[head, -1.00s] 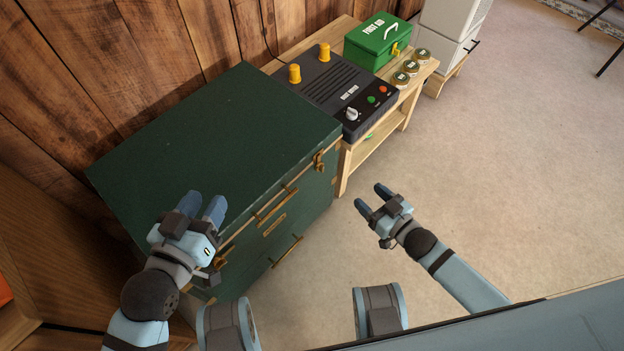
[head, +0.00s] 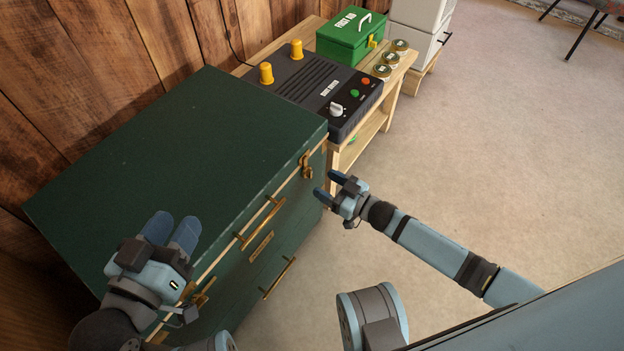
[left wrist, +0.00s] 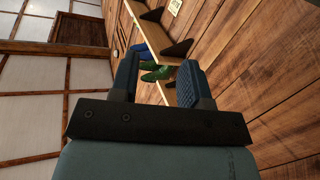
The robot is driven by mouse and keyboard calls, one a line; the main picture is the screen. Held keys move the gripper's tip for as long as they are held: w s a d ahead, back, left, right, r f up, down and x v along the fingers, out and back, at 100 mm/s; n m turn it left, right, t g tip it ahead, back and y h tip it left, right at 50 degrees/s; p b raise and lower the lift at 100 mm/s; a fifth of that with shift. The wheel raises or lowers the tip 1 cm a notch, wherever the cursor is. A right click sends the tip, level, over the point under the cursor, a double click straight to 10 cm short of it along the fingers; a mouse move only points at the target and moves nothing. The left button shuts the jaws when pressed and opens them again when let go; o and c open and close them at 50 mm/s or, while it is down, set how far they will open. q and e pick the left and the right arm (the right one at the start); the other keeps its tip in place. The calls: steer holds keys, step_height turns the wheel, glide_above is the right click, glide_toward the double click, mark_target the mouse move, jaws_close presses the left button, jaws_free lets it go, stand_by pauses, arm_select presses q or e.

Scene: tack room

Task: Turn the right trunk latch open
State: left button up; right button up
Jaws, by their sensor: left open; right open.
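The dark green trunk (head: 190,150) stands against the plank wall in the head view. Its right latch (head: 306,165), a small brass fitting, is on the front near the right corner, just under the lid edge. The left latch (head: 201,297) is brass too and partly hidden behind my left gripper. My right gripper (head: 327,186) is open and empty, just to the right of and slightly below the right latch in the picture, with a small gap seen between them. My left gripper (head: 172,229) is open and empty over the lid's front left part; its fingers also show in the left wrist view (left wrist: 158,82).
Brass handles (head: 262,223) and a label plate (head: 260,246) are on the trunk front. A wooden bench (head: 362,132) to the right holds a black control box (head: 318,88), a green first aid box (head: 344,38) and round tins (head: 390,58).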

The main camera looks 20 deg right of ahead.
mark_target(308, 173)
arm_select(q)
steer(key=shift+w+a+r+m+t+b, duration=0.2)
steer(key=shift+w+a+m+t+b, duration=0.15)
steer(key=shift+w+m+t+b, duration=0.25)
arm_select(e)
steer(key=x, duration=0.5)
steer(key=c, duration=0.9)
